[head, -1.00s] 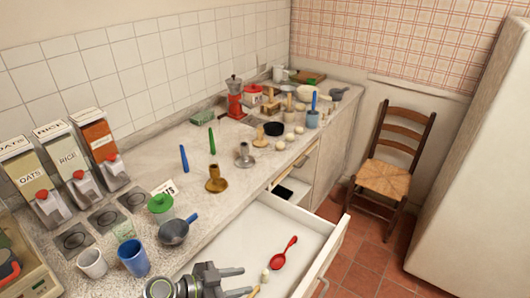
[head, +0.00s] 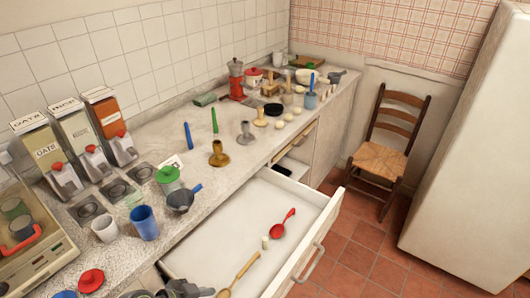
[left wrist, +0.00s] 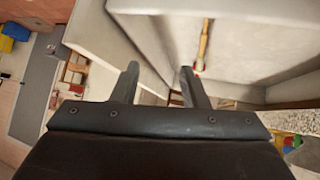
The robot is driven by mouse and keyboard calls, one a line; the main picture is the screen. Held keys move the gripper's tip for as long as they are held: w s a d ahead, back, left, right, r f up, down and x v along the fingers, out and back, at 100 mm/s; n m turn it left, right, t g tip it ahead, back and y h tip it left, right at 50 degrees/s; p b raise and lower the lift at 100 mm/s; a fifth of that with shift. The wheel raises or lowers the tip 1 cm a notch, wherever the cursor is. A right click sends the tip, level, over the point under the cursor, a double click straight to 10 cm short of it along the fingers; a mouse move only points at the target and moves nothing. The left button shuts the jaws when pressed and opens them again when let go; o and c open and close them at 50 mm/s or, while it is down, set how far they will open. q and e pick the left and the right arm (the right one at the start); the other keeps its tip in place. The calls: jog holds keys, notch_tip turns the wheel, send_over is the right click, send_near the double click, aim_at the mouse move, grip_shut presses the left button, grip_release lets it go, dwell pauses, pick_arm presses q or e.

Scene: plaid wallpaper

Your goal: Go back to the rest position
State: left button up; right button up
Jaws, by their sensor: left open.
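My left gripper (left wrist: 160,72) is open in the left wrist view, with nothing between its two dark fingers. In the head view only a dark part of it (head: 184,289) shows at the bottom edge, beside the near corner of the open drawer (head: 225,222). The drawer holds a red spoon (head: 283,222), a small pale cylinder (head: 265,242) and a wooden spoon (head: 238,276). A wooden handle (left wrist: 204,42) shows ahead of the right finger in the left wrist view. My right gripper is in neither view.
The counter carries a blue cup (head: 145,223), a white cup (head: 104,229), a dark pan (head: 181,198), candle holders (head: 219,154) and cereal dispensers (head: 48,158). A chair (head: 388,145) and a white fridge (head: 470,150) stand right. Tiled floor between them and the drawer is clear.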

pick_arm(q)
jog(key=s+a+r+n+g+y, duration=0.1)
jog(key=s+a+r+n+y, duration=0.1)
jog(key=s+a+n+y, duration=0.5)
jog(key=s+a+r+n+y, duration=0.2)
jog(key=s+a+n+y, duration=0.1)
jog(key=s+a, duration=0.65)
notch_tip(320, 180, down, 31)
jog(key=a+g+b, duration=0.2)
jog(key=b, duration=0.4)
jog(key=s+f+b, duration=0.2)
jog(key=s+f, duration=0.5)
jog(key=f, duration=0.3)
jog(key=s+d+f+b, duration=0.1)
jog(key=s+f+b, duration=0.1)
jog(key=s+f, duration=0.5)
notch_tip(320, 180, down, 3)
jog(key=shift+s+g+h, duration=0.35)
jog(key=shift+g+h, duration=0.05)
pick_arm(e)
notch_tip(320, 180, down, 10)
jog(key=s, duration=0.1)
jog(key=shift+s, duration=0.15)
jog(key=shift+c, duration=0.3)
